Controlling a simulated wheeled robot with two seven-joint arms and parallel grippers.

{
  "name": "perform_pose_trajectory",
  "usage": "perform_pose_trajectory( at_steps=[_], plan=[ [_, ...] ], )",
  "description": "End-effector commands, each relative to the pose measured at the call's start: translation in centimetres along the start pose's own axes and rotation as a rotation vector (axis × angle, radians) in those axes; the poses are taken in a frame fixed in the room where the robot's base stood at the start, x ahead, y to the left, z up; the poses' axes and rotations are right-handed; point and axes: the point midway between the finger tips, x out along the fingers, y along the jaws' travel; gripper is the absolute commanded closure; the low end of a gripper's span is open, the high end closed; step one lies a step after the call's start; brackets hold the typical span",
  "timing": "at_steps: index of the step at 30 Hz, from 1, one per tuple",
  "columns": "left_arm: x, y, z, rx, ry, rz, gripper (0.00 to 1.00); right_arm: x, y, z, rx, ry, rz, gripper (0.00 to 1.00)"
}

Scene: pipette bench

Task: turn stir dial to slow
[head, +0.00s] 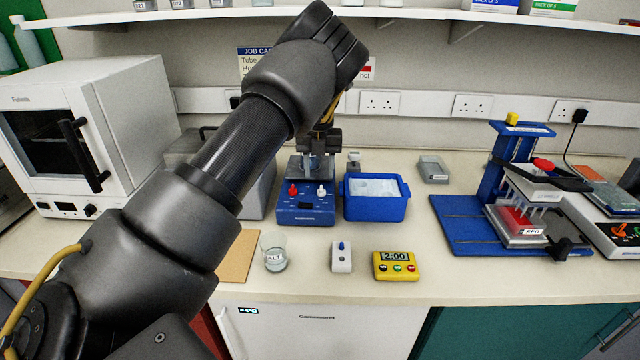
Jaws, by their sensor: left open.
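The blue stirrer (305,212) stands on the bench in the middle of the head view. Its front panel carries a red dial (293,190) and a white dial (321,191). The labels and settings around the dials are too small to read. My left arm reaches in from the lower left. My left gripper (319,148) points down over the back of the stirrer, behind and above the dials, and is open. The arm hides part of it. The gripper is apart from both dials. My right gripper is not in view.
A blue ice tub (375,208) stands close at the stirrer's right. In front are a glass beaker (275,258), a small white device with a blue knob (341,257) and a yellow timer (396,266). A blue pipetting stand (465,225) is at the right.

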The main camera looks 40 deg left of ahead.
Motion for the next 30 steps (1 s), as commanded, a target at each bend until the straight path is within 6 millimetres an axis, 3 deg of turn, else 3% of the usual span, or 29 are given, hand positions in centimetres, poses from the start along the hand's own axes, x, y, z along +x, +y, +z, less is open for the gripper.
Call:
perform_pose_trajectory(
  at_steps=[3,9,21,30],
  plan=[
    [2.3,-0.1,0.1,0.001,0.005,0.003,0.55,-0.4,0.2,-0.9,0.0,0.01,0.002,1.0],
    [4.7,-0.1,0.1,0.0,0.003,0.001,0.55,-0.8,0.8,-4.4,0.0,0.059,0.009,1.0],
    [5.5,-0.1,0.1,0.001,0.001,0.001,0.55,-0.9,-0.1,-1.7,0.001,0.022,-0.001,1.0],
    [5.5,-0.1,0.1,0.001,0.002,0.001,0.93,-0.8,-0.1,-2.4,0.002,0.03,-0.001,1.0]
  ],
)
